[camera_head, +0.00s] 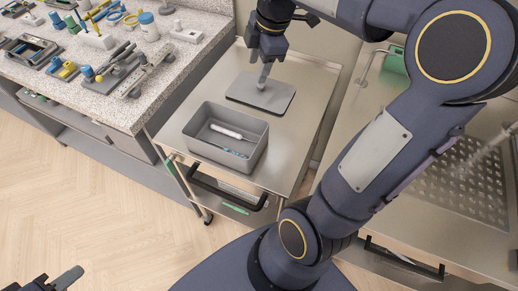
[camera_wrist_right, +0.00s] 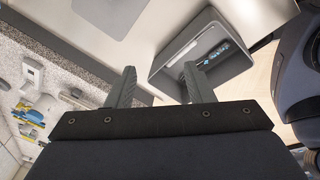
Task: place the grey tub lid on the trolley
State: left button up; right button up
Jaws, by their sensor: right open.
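The grey tub lid (camera_head: 280,102) lies flat on the metal trolley (camera_head: 311,88), behind the open grey tub (camera_head: 202,154). It also shows at the top of the right wrist view (camera_wrist_right: 105,12). My right gripper (camera_head: 264,84) is over the lid in the head view, pointing down and partly covering it. In the right wrist view its two fingers (camera_wrist_right: 159,80) are apart with nothing between them, and the lid is beyond the fingertips. My left gripper (camera_head: 66,279) is at the bottom left corner, partly cut off, and its opening is unclear.
The tub holds a white item (camera_head: 226,132) and a blue-and-white item (camera_head: 235,153). A speckled counter (camera_head: 183,58) with several tools and bottles adjoins the trolley on the left. A metal surface with a perforated panel (camera_head: 462,182) is on the right, partly behind my right arm.

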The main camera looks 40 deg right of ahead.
jog(key=s+a+f+m+t+y, duration=0.1)
jog(key=s+a+f+m, duration=0.2)
jog(key=s+a+m, duration=0.3)
jog(key=s+a+f+m+t+y, duration=0.1)
jog(key=s+a+f+m+t, duration=0.1)
jog(key=s+a+m, duration=0.5)
jog(key=s+f+m, duration=0.1)
jog(key=s+m, duration=0.2)
jog(key=s, duration=0.1)
jog(key=shift+a, duration=0.1)
